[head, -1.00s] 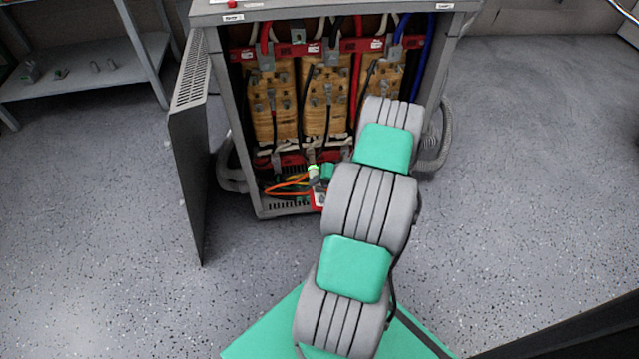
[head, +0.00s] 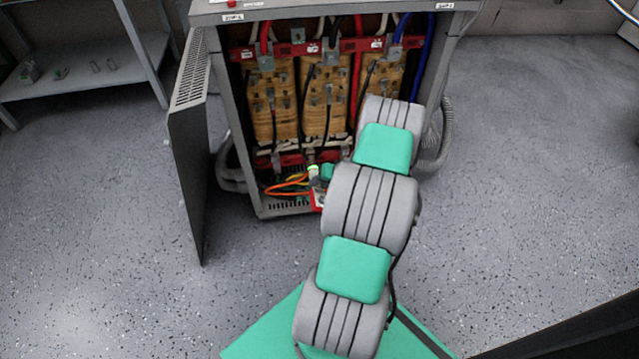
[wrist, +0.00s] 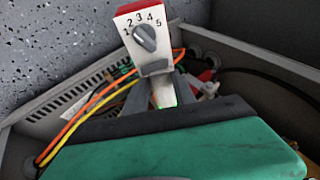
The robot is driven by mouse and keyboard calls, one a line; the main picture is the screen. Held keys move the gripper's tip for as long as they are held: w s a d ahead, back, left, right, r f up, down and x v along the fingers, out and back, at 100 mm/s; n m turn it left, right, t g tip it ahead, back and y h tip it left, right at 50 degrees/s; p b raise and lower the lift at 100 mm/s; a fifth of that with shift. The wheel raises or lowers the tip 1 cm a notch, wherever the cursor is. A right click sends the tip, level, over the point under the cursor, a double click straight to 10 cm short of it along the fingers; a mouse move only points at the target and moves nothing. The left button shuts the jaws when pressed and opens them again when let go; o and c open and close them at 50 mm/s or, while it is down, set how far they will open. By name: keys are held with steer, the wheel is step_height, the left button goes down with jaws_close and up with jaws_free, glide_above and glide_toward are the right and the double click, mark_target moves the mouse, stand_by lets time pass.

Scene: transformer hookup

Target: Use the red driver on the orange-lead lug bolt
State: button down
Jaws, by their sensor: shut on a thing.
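The red driver (wrist: 140,30) is in my gripper (wrist: 162,92). It has a red end and a pale face with a grey dial numbered 1 to 5. In the head view the driver (head: 318,197) shows as a small red and white patch at the cabinet's lower front. My gripper (head: 316,176) is shut on it, low in the cabinet opening. The orange lead (wrist: 88,108) runs left of the driver beside a yellow lead. The orange lead also shows in the head view (head: 284,191). I cannot make out its lug bolt or the driver's tip.
The open cabinet (head: 232,120) holds several tan coils (head: 325,105) with red bars and cables above my gripper. Its door (head: 187,150) stands open at the left. A shelf (head: 85,78) stands far left. The floor on the right is clear.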

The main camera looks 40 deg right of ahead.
mark_target(320, 195)
steer(key=shift+r, duration=0.15)
steer(key=shift+s+a+p, duration=0.55)
steer(key=shift+s+a, duration=0.05)
steer(key=shift+s, duration=0.3)
steer(key=shift+s+a+p, duration=0.55)
steer(key=shift+s+a, duration=0.05)
steer(key=shift+s, duration=0.3)
